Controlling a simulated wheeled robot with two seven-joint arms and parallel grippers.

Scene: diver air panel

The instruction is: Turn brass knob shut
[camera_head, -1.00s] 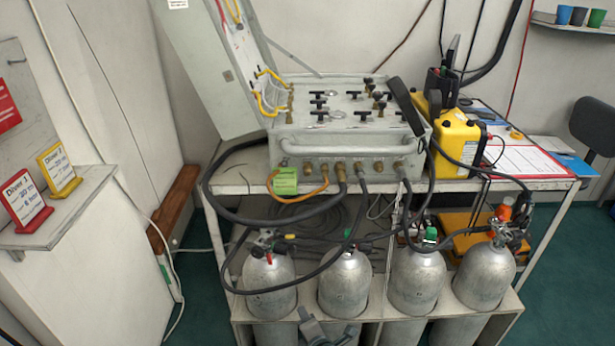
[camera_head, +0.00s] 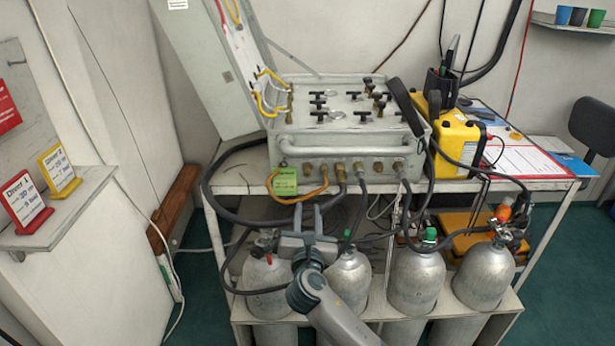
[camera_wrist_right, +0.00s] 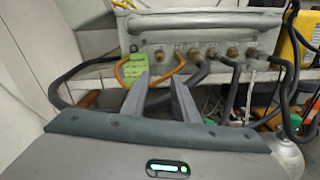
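The grey air panel box (camera_head: 340,142) stands open on the table. I cannot tell which brass part is the task's knob. My right gripper (camera_head: 308,208) is open and empty, in front of and below the panel's front face. Its two fingers (camera_wrist_right: 162,82) stand apart in the wrist view. My left gripper is not in view.
A green tag (camera_head: 284,181) and an orange hose (camera_head: 300,199) hang from the panel front near my right gripper. Black hoses (camera_head: 232,217) loop around it. Grey cylinders (camera_head: 415,282) stand below. A yellow case (camera_head: 456,138) stands right of the panel.

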